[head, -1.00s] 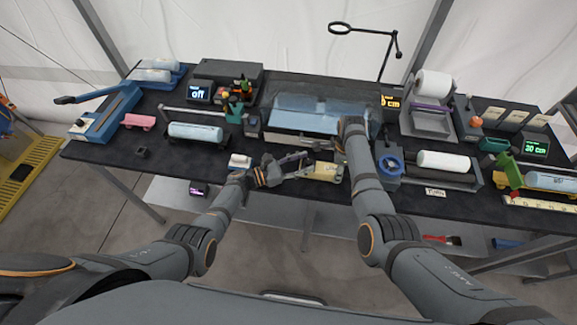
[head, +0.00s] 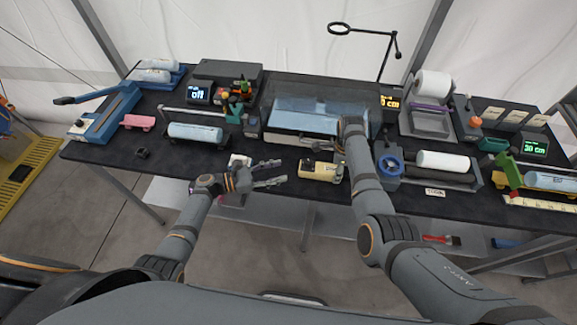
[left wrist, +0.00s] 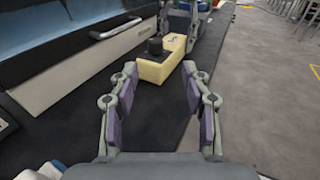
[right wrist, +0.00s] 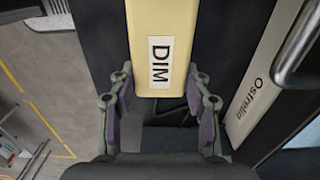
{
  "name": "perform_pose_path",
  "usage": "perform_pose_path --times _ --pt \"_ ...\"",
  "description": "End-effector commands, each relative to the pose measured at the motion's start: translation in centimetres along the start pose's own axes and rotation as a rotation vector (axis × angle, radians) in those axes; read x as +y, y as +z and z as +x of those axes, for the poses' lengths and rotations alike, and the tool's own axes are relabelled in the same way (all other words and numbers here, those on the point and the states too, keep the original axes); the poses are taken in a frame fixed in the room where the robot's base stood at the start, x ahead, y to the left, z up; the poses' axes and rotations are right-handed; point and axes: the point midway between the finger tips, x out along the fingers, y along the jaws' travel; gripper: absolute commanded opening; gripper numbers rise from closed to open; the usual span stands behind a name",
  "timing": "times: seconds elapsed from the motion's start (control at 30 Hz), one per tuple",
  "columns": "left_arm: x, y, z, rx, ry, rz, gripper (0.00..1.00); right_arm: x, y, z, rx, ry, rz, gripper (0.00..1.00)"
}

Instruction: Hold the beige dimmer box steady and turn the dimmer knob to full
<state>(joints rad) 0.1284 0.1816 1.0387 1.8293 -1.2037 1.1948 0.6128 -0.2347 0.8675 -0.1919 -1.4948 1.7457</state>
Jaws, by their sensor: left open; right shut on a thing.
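The beige dimmer box (head: 318,172) lies near the front edge of the table, its black knob (head: 308,163) on top at the left end. It shows ahead in the left wrist view (left wrist: 160,70), knob (left wrist: 155,46) upward. My right gripper (right wrist: 161,92) is shut on the box's right end, below the "DIM" label (right wrist: 160,62). In the head view my right arm partly hides that gripper. The knob's setting is too small to read.
A glass-topped case (head: 318,115) with a handle stands just behind the box. A blue round handwheel (head: 389,164) is close right of my right arm. A pink block (head: 139,122) and a roller with a pale blue roll (head: 195,132) are farther left.

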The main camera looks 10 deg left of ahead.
Motion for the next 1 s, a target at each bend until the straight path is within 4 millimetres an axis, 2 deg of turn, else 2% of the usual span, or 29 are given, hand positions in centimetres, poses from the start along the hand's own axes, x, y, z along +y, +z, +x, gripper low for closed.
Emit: perform_pose_path --times 0.2,0.33,0.47,0.63,0.77,1.0 --pt "-0.4 2.4 -0.5 0.207 0.003 -0.001 0.48 0.0 0.0 0.0 0.0 0.0 0.0 0.13" --pt "-0.2 3.7 -0.9 0.281 0.043 0.001 0.48 0.0 0.0 0.0 0.0 0.0 0.0 0.13" --pt "-0.1 4.4 -1.1 0.308 0.066 0.001 0.48 0.0 0.0 0.0 0.0 0.0 0.0 0.13" --pt "0.0 4.4 -0.7 0.309 0.07 -0.002 0.48 0.0 0.0 0.0 0.0 0.0 0.0 0.13" --pt "0.1 3.9 1.2 0.304 0.07 -0.003 0.48 0.0 0.0 0.0 0.0 0.0 0.0 0.13" --pt "0.5 2.2 6.5 0.305 0.069 -0.004 0.48 0.0 0.0 0.0 0.0 0.0 0.0 0.13"
